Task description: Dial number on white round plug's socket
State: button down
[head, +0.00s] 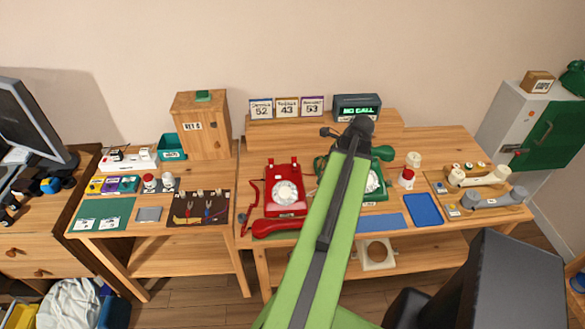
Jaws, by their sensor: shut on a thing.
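A red dial phone (285,190) with a white dial stands left of my arm; its red handset (285,226) lies in front, off the phone. A green dial phone (375,188) is partly hidden behind my arm; the end of a green handset (383,153) shows above it. A white socket strip (128,160) with dark pieces lies on the left table; I cannot make out a white round plug in it. Cards reading 52 (261,108), 43 (287,107) and 53 (312,106) stand at the back. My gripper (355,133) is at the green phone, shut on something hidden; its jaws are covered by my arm.
A display (357,107) reads "NO CALL". A wooden box (201,125) and teal bin (171,147) stand at left. A blue tray (424,209) and a wooden board (470,207) with cream and grey handsets lie at right. A white cabinet (506,113) stands far right.

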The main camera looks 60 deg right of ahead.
jog(key=w+a+r+n+p, duration=0.2)
jog(key=w+a+n, duration=0.25)
jog(key=w, duration=0.55)
jog(key=shift+m, duration=0.25)
jog(key=shift+w+d+f+b, duration=0.25)
jog(key=shift+f+b, duration=0.5)
jog(key=shift+b, duration=0.05)
jog(key=shift+w+d+f+b, duration=0.2)
jog(key=shift+f+b, duration=0.55)
jog(key=shift+b, duration=0.05)
jog(key=shift+w+d+f+b, duration=0.25)
jog(key=shift+f+b, duration=0.5)
jog(key=shift+b, duration=0.05)
jog(key=shift+d+f+b, duration=0.15)
jog(key=shift+f+b, duration=0.15)
jog(key=shift+w+d+f+b, duration=0.1)
jog(key=shift+d+f+b, duration=0.05)
jog(key=shift+f+b, duration=0.35)
jog(key=shift+s+f, duration=0.15)
jog(key=shift+s, duration=0.45)
